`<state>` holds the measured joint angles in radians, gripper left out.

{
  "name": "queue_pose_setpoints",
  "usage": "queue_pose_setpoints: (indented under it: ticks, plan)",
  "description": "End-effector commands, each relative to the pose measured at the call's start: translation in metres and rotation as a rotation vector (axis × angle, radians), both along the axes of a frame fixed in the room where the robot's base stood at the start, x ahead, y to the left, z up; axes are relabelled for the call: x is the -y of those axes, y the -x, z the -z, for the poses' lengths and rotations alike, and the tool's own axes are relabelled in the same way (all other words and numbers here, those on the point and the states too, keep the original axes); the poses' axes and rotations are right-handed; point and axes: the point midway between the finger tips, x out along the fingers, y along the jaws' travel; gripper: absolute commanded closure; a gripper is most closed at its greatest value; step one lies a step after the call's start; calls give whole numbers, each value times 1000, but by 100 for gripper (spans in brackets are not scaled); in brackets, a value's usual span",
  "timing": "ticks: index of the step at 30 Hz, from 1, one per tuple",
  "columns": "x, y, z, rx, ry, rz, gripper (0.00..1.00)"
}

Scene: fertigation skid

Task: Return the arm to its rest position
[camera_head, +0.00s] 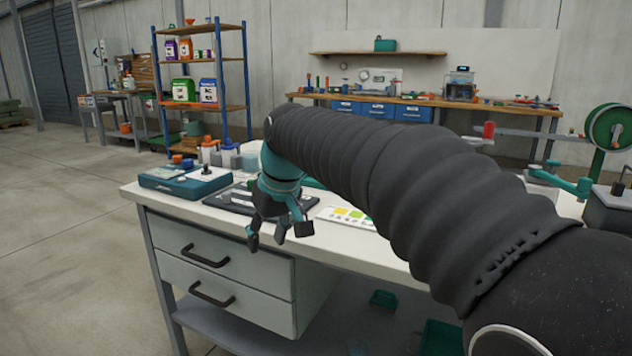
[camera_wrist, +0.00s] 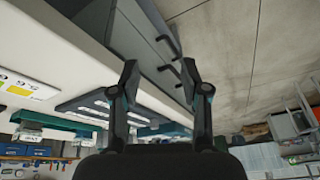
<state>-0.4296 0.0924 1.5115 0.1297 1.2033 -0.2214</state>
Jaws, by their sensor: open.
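My arm (camera_head: 380,180) reaches from the lower right of the head view over a white-topped bench (camera_head: 345,244). My gripper (camera_head: 278,232) hangs by the bench's front edge, above and in front of the drawers. Its fingers are apart with nothing between them. In the wrist view my gripper (camera_wrist: 160,80) shows two spread fingers, with the bench edge, drawer handles and floor beyond them. How far it is from the bench edge is hard to tell.
A teal instrument (camera_head: 185,181), a dark tray (camera_head: 240,200) and a colour chart card (camera_head: 347,216) lie on the bench. Two drawers (camera_head: 218,268) are shut below. A blue-post shelf (camera_head: 248,80) and a wooden workbench (camera_head: 425,101) stand behind. The floor at left is clear.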

Motion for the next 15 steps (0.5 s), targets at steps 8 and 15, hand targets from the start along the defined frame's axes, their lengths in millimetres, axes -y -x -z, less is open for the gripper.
queue_pose_setpoints:
  ticks: [8,15]
  plan:
    - [96,69,52,5,14,245,54]
    - [167,142,97,28,24,410,54]
